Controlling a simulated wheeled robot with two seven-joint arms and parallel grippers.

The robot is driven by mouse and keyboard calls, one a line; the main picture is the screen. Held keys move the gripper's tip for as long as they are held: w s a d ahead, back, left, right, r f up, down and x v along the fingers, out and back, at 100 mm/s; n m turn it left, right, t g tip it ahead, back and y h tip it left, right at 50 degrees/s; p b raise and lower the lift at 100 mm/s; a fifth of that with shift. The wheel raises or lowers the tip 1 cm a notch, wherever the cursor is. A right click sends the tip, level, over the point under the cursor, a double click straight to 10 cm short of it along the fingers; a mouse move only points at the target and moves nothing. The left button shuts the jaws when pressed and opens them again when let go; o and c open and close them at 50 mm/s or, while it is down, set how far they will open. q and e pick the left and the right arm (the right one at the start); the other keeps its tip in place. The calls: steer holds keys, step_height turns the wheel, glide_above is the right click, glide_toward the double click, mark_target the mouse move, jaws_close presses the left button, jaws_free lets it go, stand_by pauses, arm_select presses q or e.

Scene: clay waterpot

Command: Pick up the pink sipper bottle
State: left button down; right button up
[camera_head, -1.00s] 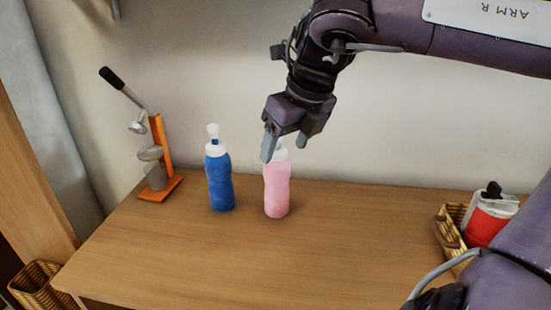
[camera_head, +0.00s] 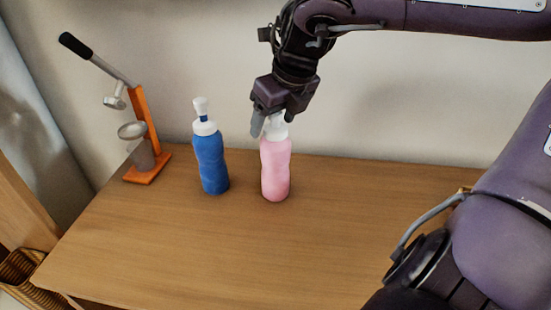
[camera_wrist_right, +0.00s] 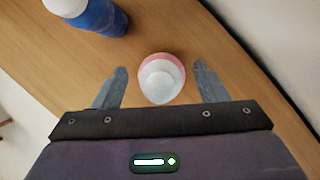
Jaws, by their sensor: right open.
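The pink sipper bottle (camera_head: 275,170) stands upright on the wooden table, its white cap partly hidden by my right gripper (camera_head: 273,118) in the head view. In the right wrist view the bottle (camera_wrist_right: 161,79) is seen from above, white cap foremost, between the two fingers of the open right gripper (camera_wrist_right: 160,86). A gap shows on each side of the cap, so the fingers look clear of it. My left gripper is not in view.
A blue sipper bottle (camera_head: 211,160) stands just left of the pink one. An orange juicer press (camera_head: 145,140) is at the table's back left. A wicker basket (camera_head: 20,272) is at the lower left. The table front (camera_head: 250,250) is clear.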

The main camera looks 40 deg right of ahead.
steer(key=shift+w+f, duration=0.25)
steer(key=shift+f, duration=0.35)
jaws_close()
